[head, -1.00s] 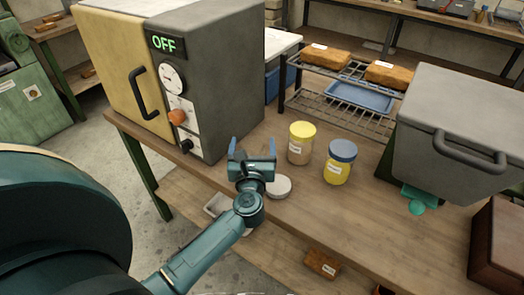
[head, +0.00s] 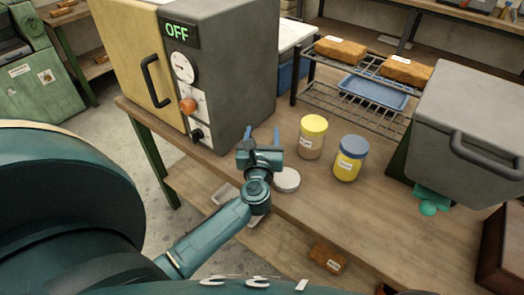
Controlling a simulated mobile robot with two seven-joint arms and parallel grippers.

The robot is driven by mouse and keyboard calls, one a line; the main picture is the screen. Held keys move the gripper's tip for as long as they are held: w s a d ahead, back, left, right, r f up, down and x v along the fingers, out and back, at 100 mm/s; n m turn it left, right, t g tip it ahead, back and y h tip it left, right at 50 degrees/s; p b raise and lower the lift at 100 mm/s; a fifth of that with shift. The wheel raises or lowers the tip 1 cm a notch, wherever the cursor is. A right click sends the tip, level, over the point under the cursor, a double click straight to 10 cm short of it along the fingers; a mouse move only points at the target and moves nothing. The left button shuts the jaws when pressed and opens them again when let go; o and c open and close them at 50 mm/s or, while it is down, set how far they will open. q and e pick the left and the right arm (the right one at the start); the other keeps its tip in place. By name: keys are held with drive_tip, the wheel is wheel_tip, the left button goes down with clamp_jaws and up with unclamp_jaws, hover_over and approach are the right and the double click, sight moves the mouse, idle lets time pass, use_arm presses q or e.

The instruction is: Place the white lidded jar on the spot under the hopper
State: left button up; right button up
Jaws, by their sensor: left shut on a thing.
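My left gripper (head: 262,137) is over the bench, left of the two labelled jars. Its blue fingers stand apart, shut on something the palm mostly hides. A round white lid-like top (head: 287,180) shows just right of the wrist, partly covered by it. It is the only white jar-like thing in view; its body and its contact with the fingers cannot be made out. The grey hopper (head: 465,125) is at right, with a teal outlet (head: 429,208) at its lower front. The spot under it cannot be made out. My right gripper is not in view.
A yellow-lidded jar (head: 312,137) and a blue-lidded jar (head: 350,158) stand between my gripper and the hopper. The oven (head: 230,80) is close behind at left. A wire rack (head: 350,121) stands behind. The front of the bench (head: 370,225) is bare.

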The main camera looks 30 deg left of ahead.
use_arm(q)
drive_tip(key=c, duration=0.4)
drive_tip(key=shift+r, duration=0.15)
drive_tip(key=shift+c, duration=1)
